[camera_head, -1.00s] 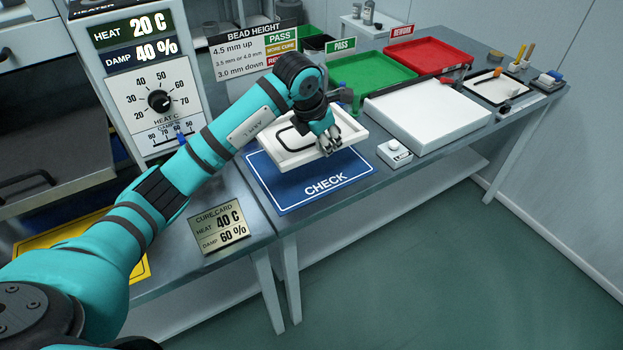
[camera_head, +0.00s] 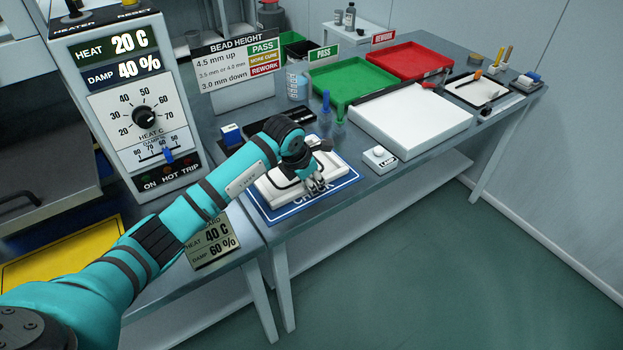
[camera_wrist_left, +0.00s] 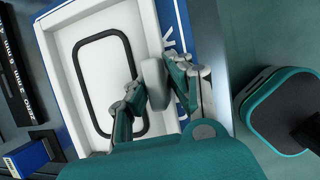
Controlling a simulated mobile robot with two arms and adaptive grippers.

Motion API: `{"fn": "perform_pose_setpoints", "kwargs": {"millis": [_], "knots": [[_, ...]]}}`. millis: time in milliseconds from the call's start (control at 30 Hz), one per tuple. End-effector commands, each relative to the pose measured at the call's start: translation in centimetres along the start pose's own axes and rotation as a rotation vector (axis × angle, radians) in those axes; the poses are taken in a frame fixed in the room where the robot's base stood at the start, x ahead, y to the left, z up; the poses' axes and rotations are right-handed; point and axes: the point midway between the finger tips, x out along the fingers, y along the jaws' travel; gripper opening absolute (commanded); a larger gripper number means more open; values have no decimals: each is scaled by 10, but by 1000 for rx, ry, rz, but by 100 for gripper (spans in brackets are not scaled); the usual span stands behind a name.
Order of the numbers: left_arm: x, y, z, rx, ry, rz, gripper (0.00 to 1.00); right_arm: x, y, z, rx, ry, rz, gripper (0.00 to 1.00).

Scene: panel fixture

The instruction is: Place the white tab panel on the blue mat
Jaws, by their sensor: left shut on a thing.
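The white tab panel (camera_head: 277,199) is a shallow white tray shape with a raised rim and a black rounded bead loop on its face. My left gripper (camera_head: 317,186) is shut on the tab at its edge; the wrist view shows the fingers (camera_wrist_left: 153,88) on either side of the pale tab. The panel lies flat over the blue mat (camera_head: 341,188), whose CHECK lettering is partly covered by the panel and fingers. I cannot tell whether it touches the mat. Blue mat edges also show beside the panel in the wrist view (camera_wrist_left: 183,22). My right gripper is out of view.
Behind stand the bead height sign (camera_head: 236,62), a blue-topped bottle (camera_head: 326,103) and a blue-and-white block (camera_head: 231,135). A white button box (camera_head: 379,158) and a large white tray (camera_head: 411,122) are to the right. Green (camera_head: 362,80) and red (camera_head: 417,60) trays lie farther back.

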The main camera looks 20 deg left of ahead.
Motion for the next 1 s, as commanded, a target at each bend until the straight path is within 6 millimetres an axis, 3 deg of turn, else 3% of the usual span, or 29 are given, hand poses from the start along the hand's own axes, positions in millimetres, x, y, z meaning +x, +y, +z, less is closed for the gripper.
{"fn": "perform_pose_setpoints", "kwargs": {"millis": [100, 133, 300, 667, 1000], "knots": [[3, 0, -1, 1, -2, 2, 0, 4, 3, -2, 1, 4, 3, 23], [3, 0, -1, 1, 0, 0, 19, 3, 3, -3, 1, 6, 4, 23], [2, 0, -1, 0, 0, 0, 40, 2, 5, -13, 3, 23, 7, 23], [-4, 1, 1, 0, -2, 1, 40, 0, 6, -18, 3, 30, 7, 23], [-70, 1, 1, 2, -4, 4, 40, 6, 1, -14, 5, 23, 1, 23]]}}
